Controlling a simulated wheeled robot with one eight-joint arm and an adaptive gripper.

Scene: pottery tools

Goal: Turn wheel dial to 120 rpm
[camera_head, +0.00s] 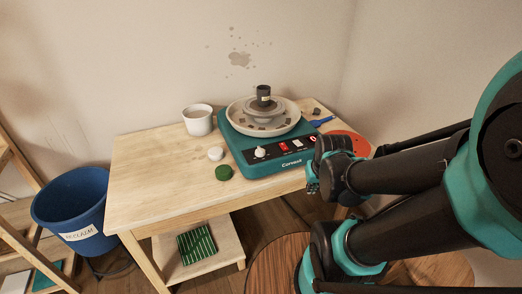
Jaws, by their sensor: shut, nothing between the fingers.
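The teal pottery wheel (240,150) stands on the right part of the wooden table, with a dark control panel on its front. A white dial (260,152) sits at the left end of that panel; its pointer and any rpm marks are too small to read. My arm hides the table's right front corner.
A blue bucket (72,205) stands on the floor at left. The table's left half is clear.

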